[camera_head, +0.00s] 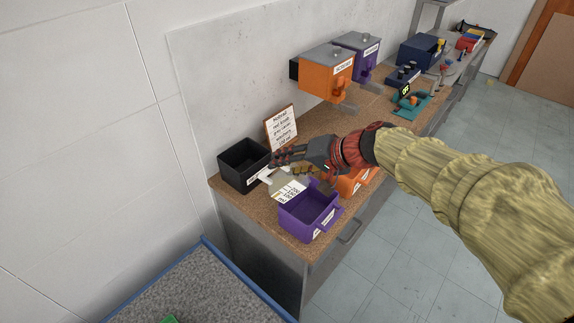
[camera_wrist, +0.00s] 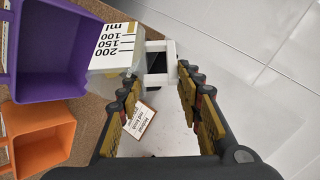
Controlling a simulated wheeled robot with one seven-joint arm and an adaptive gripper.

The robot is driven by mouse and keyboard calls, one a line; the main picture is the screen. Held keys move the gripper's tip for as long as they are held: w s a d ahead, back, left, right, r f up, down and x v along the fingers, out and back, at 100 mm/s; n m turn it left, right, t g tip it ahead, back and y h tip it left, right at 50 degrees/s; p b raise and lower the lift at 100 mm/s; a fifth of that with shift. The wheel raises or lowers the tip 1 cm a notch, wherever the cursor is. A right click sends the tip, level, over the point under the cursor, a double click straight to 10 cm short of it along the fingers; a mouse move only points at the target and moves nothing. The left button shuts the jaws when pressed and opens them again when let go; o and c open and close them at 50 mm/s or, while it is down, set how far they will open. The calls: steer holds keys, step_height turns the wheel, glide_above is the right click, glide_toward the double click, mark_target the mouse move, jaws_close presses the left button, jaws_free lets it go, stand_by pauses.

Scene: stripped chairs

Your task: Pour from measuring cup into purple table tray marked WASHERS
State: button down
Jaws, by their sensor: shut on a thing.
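The measuring cup (camera_head: 289,190) is clear with a white scale panel and white handle. It is beside the back-left edge of the purple table tray (camera_head: 310,212). In the wrist view the cup (camera_wrist: 112,50) overlaps the purple tray's side (camera_wrist: 45,50), its handle (camera_wrist: 158,62) lying between my fingers. My gripper (camera_head: 280,156), also in the wrist view (camera_wrist: 158,85), is shut on the cup. The cup's contents and exact tilt are not clear. The purple tray's visible inside looks empty; its label is too small to read surely.
An orange tray (camera_head: 352,181) is beside the purple one, partly behind my arm. A black bin (camera_head: 243,163) and a note board (camera_head: 281,128) stand at the back. Orange (camera_head: 325,75) and purple (camera_head: 357,52) dispensers hang above the bench.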

mark_target(291, 167)
steer(key=shift+w+d+m+y+b, duration=0.2)
steer(key=shift+d+y+b, duration=0.7)
steer(key=shift+b, duration=2.2)
steer(key=shift+d+f+m+y+b, duration=0.5)
steer(key=shift+y+b, duration=0.4)
steer(key=shift+b, duration=1.15)
steer(key=shift+d+b, duration=0.25)
steer(key=shift+b, duration=0.3)
steer(key=shift+d+y, duration=0.1)
steer(key=shift+y, duration=0.2)
steer(key=shift+d+f+b, duration=0.2)
steer(key=shift+f+b, duration=0.05)
steer(key=shift+b, duration=0.15)
steer(key=shift+d+y, duration=0.2)
steer(key=shift+y, duration=0.2)
steer(key=shift+w+d+f+m, duration=0.1)
steer(key=shift+f+m, duration=0.05)
steer(key=shift+m, duration=0.15)
steer(key=shift+d+f+t+y, duration=0.25)
steer(key=shift+d+t+y, duration=0.1)
steer(key=shift+y, duration=0.15)
